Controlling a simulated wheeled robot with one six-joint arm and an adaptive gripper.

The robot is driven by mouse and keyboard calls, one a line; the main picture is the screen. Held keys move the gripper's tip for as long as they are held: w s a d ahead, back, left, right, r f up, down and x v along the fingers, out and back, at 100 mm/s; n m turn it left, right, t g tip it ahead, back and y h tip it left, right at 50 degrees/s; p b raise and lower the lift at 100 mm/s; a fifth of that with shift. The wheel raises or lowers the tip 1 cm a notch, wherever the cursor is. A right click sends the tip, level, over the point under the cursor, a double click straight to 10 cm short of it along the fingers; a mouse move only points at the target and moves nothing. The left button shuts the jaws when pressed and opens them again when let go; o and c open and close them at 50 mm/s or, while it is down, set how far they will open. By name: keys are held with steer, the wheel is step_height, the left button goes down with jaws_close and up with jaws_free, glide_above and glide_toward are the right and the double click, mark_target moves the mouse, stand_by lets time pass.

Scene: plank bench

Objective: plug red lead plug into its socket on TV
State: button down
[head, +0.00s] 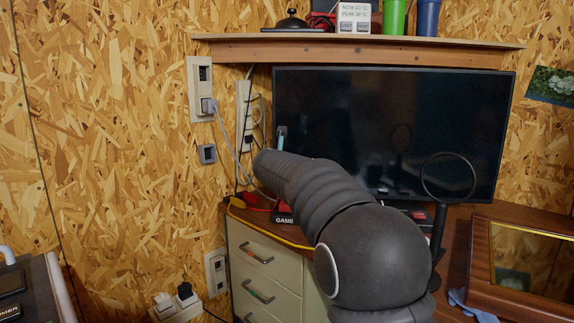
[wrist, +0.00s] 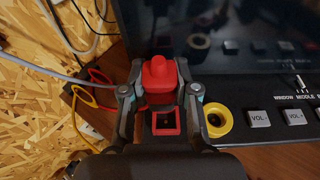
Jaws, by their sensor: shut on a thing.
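In the wrist view, my gripper (wrist: 160,88) is shut on the red lead plug (wrist: 160,72), one finger on each side. A red square-framed socket (wrist: 165,121) with a dark opening shows just below the plug in the picture, between the fingers. The plug appears apart from this socket; the exact gap cannot be told. A round yellow socket (wrist: 217,120) sits to its right. The TV (head: 390,125) stands on the desk in the head view, and its screen also shows in the wrist view (wrist: 240,40). In the head view my arm hides the plug and sockets.
Red (wrist: 98,75) and yellow (wrist: 82,108) leads loop left of my gripper. Volume buttons (wrist: 259,119) line the panel on the right. A round magnifier (head: 447,178) stands before the TV.

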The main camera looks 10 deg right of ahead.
steer(key=shift+a, duration=0.1)
steer(key=shift+d+r, duration=0.1)
steer(key=shift+d, duration=0.35)
steer(key=shift+a+f+b, duration=0.1)
steer(key=shift+f+b, duration=2.3)
steer(key=shift+f, duration=0.55)
steer(key=shift+p, duration=0.3)
steer(key=shift+f+b, duration=1.4)
steer(key=shift+f, duration=0.3)
steer(key=c, duration=0.8)
jaws_free()
steer(key=shift+s+r, duration=0.1)
